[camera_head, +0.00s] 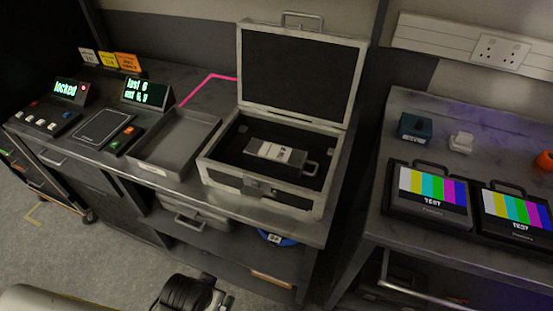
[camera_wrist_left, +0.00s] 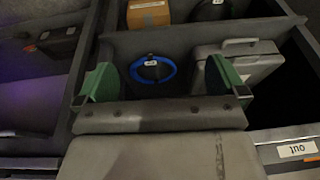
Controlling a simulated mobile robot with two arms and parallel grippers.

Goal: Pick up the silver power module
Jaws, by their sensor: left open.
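The silver power module (camera_head: 267,150), a small box with a printed label and a handle at its right end, lies in the dark interior of the open silver case (camera_head: 265,205) on the left bench. My left gripper (camera_wrist_left: 161,82) shows in the left wrist view with its two green-padded fingers wide apart and nothing held between them. A blue cable coil (camera_wrist_left: 134,70) shows beyond the fingers on a shelf. The module is not seen in the left wrist view. My right gripper is not in view.
A grey tray (camera_head: 150,165) stands left of the case, beside a dark pad and a "locked" display (camera_head: 66,90). The right bench holds two colour-bar monitors (camera_head: 432,190). The wrist view shows a cardboard box (camera_wrist_left: 148,12) and a grey case (camera_wrist_left: 250,62) in shelf compartments.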

